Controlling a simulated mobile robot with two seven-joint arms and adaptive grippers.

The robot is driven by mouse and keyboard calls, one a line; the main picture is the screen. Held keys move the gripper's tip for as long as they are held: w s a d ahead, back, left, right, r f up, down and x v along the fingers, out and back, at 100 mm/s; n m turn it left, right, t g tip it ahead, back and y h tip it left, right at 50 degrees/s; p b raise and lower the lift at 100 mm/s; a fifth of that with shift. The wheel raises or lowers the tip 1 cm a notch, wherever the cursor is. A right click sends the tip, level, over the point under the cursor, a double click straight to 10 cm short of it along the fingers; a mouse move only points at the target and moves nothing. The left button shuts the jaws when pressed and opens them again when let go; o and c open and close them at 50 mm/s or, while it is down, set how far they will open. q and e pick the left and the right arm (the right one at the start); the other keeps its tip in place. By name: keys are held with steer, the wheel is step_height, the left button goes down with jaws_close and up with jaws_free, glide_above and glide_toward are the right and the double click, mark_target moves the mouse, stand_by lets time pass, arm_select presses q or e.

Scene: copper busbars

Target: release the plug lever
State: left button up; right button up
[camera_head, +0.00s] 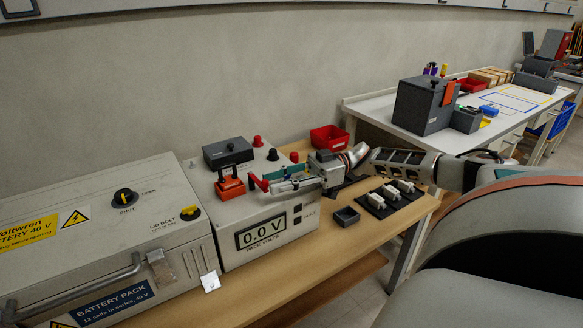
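An orange-red plug (230,185) with a raised handle-like part sits on top of the light grey meter box (212,222). I cannot tell the exact position of its lever. My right gripper (268,182) reaches in from the right, low over the box top, with its fingers pointing left toward the plug. A small red piece (258,181) shows at its fingertips, just right of the plug; I cannot tell whether it is gripped. The finger gap is too small to judge. My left gripper is not in view.
The display (262,232) reads 0.0 V. A battery case (160,205) with a rotary switch (124,198) stands left. A black unit (228,152) and knobs are behind the plug.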

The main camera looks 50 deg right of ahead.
steer(key=v, duration=1.1)
steer(key=shift+d, duration=0.15)
steer(key=shift+s, duration=0.15)
